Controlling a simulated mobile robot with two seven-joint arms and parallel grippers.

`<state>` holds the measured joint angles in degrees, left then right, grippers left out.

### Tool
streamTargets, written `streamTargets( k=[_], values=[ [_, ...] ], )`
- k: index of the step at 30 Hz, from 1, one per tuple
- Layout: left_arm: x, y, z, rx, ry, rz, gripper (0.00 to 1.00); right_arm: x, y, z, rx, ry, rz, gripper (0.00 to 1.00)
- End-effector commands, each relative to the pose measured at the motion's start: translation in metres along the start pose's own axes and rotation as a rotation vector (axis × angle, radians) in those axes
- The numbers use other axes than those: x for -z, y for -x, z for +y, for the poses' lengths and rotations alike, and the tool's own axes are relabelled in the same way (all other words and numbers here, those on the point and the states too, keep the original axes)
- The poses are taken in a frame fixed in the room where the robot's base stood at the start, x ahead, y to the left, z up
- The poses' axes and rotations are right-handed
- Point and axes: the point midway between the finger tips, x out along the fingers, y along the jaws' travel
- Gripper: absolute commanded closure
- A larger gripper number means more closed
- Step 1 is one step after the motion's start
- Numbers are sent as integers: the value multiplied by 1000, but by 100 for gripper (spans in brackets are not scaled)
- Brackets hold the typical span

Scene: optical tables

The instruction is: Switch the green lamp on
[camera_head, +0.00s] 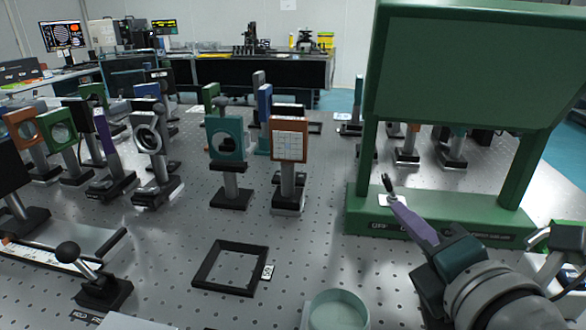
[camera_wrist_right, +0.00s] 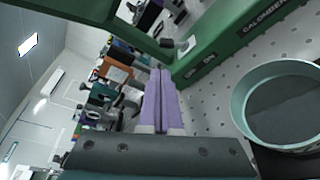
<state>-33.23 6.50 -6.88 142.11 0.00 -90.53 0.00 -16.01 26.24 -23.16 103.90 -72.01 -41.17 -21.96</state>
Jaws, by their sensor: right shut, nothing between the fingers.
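The green lamp (camera_head: 470,65) is a big hooded frame on two legs at the right of the head view. Its long base shows in the wrist view (camera_wrist_right: 240,35), with dark labels on its front. A small dark switch lever (camera_head: 388,183) stands on a white plate on the base, and the plate also shows in the wrist view (camera_wrist_right: 187,46). My right gripper (camera_head: 397,207), with purple fingers, is shut and empty, its tips just in front of the switch. I cannot tell whether they touch it. Whether the lamp is lit is hidden. My left gripper is not in view.
A pale green round dish (camera_head: 338,312) stands at the front, near my right arm. A black square frame (camera_head: 231,268) lies left of it. Mounted optics, including an orange-framed one (camera_head: 289,139), stand behind. A lever device (camera_head: 100,285) is at the front left.

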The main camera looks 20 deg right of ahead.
Motion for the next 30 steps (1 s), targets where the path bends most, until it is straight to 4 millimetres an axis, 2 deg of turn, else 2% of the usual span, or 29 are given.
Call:
streamTargets(
  k=[9, 15, 20, 30],
  values=[
    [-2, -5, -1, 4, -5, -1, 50, 0, -57, 0, -2, -2, -3, 100],
    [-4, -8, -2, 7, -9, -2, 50, 0, -83, 0, -1, -2, -2, 100],
    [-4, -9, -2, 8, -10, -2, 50, 0, -91, 0, 0, -3, -1, 100],
    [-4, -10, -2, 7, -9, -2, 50, 0, -92, 0, 0, -5, -1, 100]
  ],
)
